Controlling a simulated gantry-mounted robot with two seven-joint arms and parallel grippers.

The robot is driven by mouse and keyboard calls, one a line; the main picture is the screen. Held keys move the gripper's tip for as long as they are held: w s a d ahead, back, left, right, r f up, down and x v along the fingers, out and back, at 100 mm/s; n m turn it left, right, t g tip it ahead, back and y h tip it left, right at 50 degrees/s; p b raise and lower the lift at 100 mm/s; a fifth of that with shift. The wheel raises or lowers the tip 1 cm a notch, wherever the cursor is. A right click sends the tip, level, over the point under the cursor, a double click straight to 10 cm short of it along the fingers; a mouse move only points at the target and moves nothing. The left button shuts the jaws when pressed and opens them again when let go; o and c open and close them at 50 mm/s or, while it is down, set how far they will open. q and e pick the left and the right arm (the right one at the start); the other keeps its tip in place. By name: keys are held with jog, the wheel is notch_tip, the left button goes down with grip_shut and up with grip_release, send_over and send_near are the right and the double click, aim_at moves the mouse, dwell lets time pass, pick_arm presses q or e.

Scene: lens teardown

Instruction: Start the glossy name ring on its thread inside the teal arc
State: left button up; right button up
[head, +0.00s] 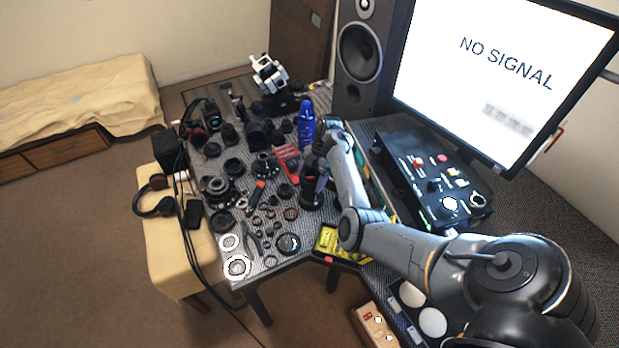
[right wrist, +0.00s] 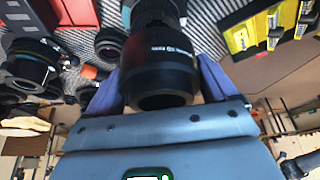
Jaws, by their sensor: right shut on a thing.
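My right gripper (right wrist: 160,80) is shut on a black, round, stepped piece (right wrist: 163,70) with small white lettering on its side. Its two dark blue fingers sit on either side of the piece. I cannot tell whether this piece is the glossy name ring or a tool. A dark round part with a grey-teal tint (right wrist: 152,10) shows beyond it at the top edge; whether they touch is unclear. No clear teal arc or thread shows. In the head view my right gripper (head: 319,180) is over the bench's right part, largely hidden by its arm. My left gripper is not in view.
Many black lens parts and rings crowd the patterned bench (head: 285,262). A blue bottle (head: 306,125) stands behind the gripper. A yellow-lined tray (head: 338,243) lies at the front edge. A black control box (head: 430,175) and monitor (head: 505,70) stand to the right.

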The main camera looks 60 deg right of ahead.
jog(key=shift+f+b, duration=1.2)
jog(key=shift+f, duration=0.1)
jog(key=shift+f+b, duration=0.4)
jog(key=shift+f, duration=1.15)
jog(key=shift+f, duration=0.45)
jog(key=shift+r+p, duration=0.2)
jog(key=shift+p, duration=0.15)
jog(key=shift+r+p, duration=0.15)
jog(key=shift+p, duration=0.15)
jog(key=shift+p, duration=0.35)
